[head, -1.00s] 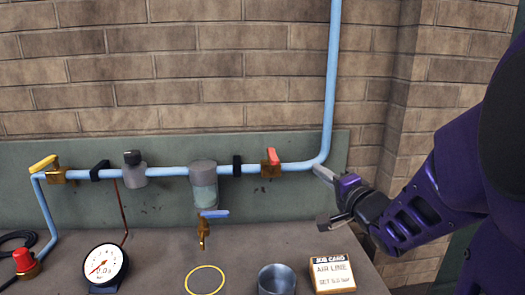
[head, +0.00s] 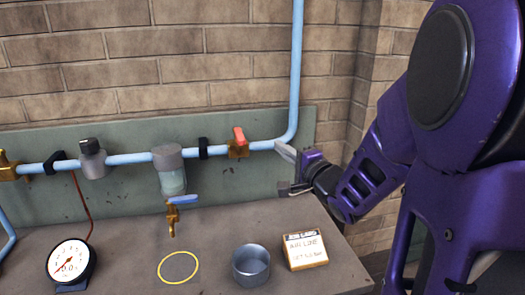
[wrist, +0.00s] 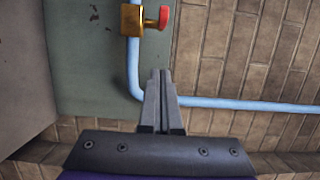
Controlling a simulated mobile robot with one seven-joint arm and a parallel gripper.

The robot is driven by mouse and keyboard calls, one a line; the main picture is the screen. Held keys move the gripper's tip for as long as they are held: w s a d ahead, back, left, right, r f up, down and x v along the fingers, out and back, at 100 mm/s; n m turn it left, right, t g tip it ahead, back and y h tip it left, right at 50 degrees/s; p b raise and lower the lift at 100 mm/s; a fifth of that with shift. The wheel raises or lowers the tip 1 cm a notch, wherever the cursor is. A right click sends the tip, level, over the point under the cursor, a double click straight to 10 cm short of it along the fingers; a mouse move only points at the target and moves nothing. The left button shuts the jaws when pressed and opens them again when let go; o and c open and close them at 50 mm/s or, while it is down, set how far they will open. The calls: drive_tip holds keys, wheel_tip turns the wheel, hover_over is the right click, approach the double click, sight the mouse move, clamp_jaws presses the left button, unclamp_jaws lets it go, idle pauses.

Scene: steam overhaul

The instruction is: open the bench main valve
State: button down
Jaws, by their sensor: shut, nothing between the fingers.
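A brass valve (head: 237,150) with a red handle (head: 239,134) sits on the light blue pipe, just left of the pipe's upward bend. The red handle sticks up, across the pipe's run. In the wrist view the valve's brass body (wrist: 130,20) and red handle (wrist: 163,16) show at the top. My gripper (head: 281,147) is shut and empty near the pipe bend, to the right of the valve and apart from its handle. In the wrist view my fingers (wrist: 160,73) are together. Another brass valve (head: 8,168) is cut off at the left edge; its handle is out of view.
A filter bowl (head: 171,175) with a blue-handled brass tap (head: 173,215) hangs from the pipe. A regulator (head: 92,158) is further left. A gauge (head: 70,262), yellow ring (head: 178,267), metal cup (head: 251,265) and job card (head: 305,250) are on the bench.

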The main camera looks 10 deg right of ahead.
sight(239, 140)
drive_tip(key=w+a, duration=0.5)
drive_tip(key=w, duration=0.1)
drive_tip(key=shift+a, duration=0.35)
